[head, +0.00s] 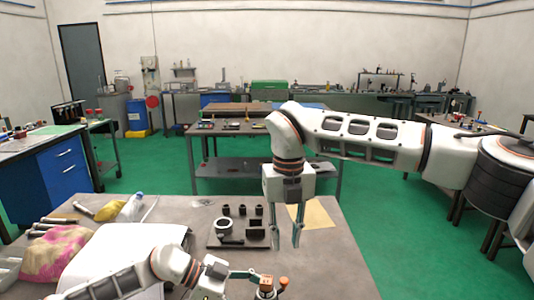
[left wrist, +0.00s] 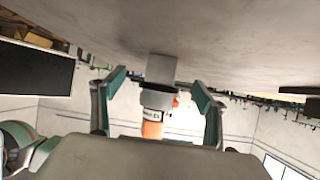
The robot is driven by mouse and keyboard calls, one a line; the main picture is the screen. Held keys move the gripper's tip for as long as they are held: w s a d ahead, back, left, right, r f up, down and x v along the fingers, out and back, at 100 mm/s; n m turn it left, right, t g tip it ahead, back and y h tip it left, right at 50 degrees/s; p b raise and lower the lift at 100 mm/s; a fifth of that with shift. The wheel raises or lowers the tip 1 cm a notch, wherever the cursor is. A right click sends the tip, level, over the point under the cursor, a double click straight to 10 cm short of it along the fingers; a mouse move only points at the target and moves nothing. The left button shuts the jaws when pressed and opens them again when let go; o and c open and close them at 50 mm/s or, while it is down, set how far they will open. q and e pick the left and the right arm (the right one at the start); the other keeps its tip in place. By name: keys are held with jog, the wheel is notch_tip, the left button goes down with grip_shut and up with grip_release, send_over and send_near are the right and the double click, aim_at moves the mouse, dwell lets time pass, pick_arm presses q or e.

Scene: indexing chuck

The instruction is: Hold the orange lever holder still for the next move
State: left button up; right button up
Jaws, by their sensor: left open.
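The orange lever holder (head: 267,283) stands on the near table at the bottom of the head view, on a grey body. In the left wrist view, which looks upside down, the orange part (left wrist: 152,130) shows below a grey block (left wrist: 160,69) on the table surface. My left gripper (left wrist: 158,95) is open, with one finger on each side of the holder and visible gaps to both. In the head view the left gripper (head: 243,274) comes in from the left beside the holder. My right gripper (head: 287,241) points down, open and empty, above the table behind the holder.
A dark tray (head: 226,243) with several dark parts and a ring lies left of the right gripper. A tan sheet (head: 318,214) lies to its right. A pink and yellow cloth (head: 60,255) and a bottle (head: 132,207) are at the left. The table's right front looks clear.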

pick_arm(q)
jog(key=shift+a, duration=0.1)
dwell(0.4)
jog(key=shift+a+p, duration=0.7)
jog(key=shift+a, duration=1.5)
jog(key=o, duration=0.5)
jog(key=shift+o, duration=0.2)
